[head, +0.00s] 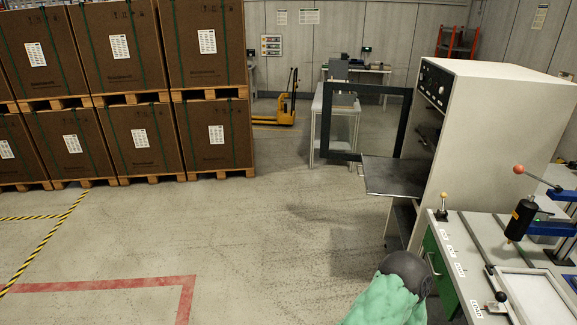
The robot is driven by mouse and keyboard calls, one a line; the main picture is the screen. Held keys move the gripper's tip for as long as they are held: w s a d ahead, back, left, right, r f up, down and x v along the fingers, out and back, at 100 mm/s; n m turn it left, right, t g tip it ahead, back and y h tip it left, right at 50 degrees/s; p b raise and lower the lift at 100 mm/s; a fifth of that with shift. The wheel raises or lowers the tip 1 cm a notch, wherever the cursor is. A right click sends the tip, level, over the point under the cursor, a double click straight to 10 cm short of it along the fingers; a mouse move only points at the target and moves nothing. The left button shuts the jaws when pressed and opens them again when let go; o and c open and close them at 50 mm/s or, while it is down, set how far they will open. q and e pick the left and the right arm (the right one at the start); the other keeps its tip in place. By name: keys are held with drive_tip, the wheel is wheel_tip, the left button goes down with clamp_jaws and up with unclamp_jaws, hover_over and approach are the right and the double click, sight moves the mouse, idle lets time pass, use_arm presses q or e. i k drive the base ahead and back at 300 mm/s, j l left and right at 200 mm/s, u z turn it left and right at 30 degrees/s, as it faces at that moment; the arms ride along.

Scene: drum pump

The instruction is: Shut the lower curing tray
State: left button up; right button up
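The curing cabinet (482,140) is a tall white box on the right, with a dark control panel at its upper front. Its dark-framed door (341,157) stands open, away from the cabinet front. One flat dark tray (393,177) sticks well out of the front, level and seemingly empty. It lies below the opening's middle. The inside above it is dark, and I cannot clearly make out another tray there. Neither of my grippers is in view, so nothing of mine shows touching the tray.
A workbench (452,226) with a green drawer cabinet stands at right front. A pale green lumpy object (385,304) with a dark rounded top is at the bottom edge; I cannot tell what it is. Boxes on pallets (125,182) stand left. The middle floor is clear.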

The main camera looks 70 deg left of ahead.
sight(387, 177)
drive_tip(key=i+j+u, duration=0.1)
drive_tip(key=j+u, duration=0.35)
drive_tip(key=i+j+u, duration=0.15)
drive_tip(key=j+u, duration=0.35)
drive_tip(key=i+j+u, duration=0.2)
drive_tip(key=u, duration=0.25)
drive_tip(key=i+j, duration=0.45)
drive_tip(key=i, duration=0.6)
drive_tip(key=i+j, duration=0.1)
drive_tip(key=i, duration=0.6)
drive_tip(key=l+z, duration=0.05)
